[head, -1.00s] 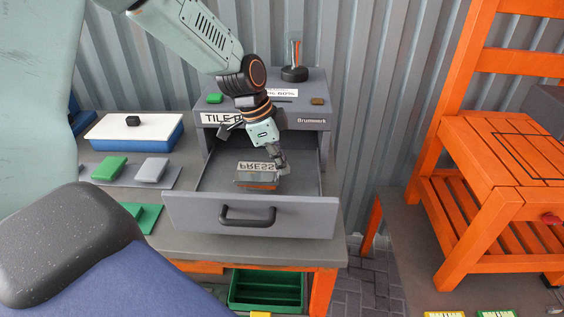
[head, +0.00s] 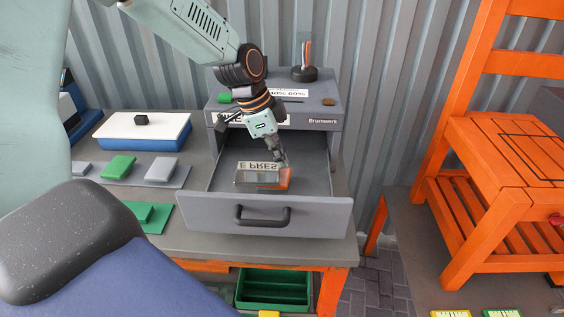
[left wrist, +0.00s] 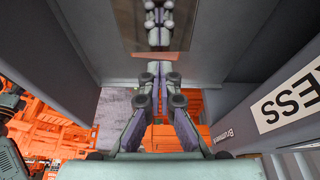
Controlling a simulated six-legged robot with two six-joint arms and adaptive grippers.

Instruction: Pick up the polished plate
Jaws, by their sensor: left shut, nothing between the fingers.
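The polished plate (head: 258,178) lies in the open grey drawer (head: 225,178) and mirrors printed letters and some orange. In the left wrist view the plate (left wrist: 128,30) is at the top and mirrors my own fingers. My left gripper (head: 284,161) is over the drawer, at the plate's back right edge in the head view. Its fingers (left wrist: 160,82) are shut with nothing between them. Whether the fingertips touch the plate cannot be told. My right gripper is not in view.
The drawer front with its dark handle (head: 263,215) and the grey press cabinet (head: 318,112) enclose the space around the plate. Left on the bench are a white-topped blue box (head: 160,130) and green and grey blocks (head: 119,166). An orange chair-like frame (head: 500,150) stands right.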

